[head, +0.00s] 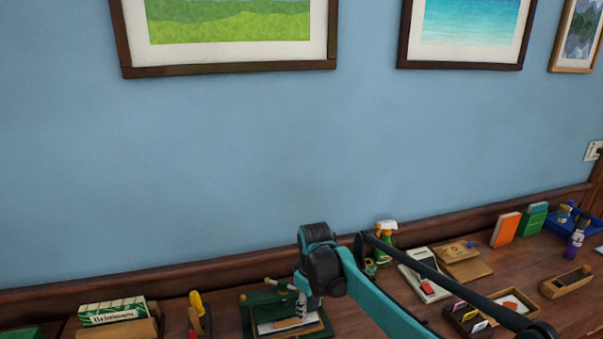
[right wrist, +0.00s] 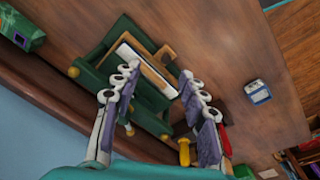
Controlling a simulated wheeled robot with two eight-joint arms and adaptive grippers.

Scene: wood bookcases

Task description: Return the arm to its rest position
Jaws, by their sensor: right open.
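My right arm (head: 376,298), teal with a black wrist joint, reaches in from the lower right of the head view. My right gripper (head: 300,306) points down over a dark green tray (head: 250,320) with gold knobs. In the right wrist view the two purple-padded fingers of the gripper (right wrist: 160,72) are wide apart with nothing gripped between them. The green tray (right wrist: 98,72) lies beyond the fingertips, with papers and a brown board (right wrist: 148,66) in it. My left gripper is not in view.
A spray bottle (head: 386,236), a calculator-like device (head: 424,275) and small wooden trays (head: 566,283) stand to the right. A yellow-handled tool (head: 197,306) and a green-and-white box (head: 112,311) are to the left. A blue wall (head: 220,180) with framed pictures rises behind.

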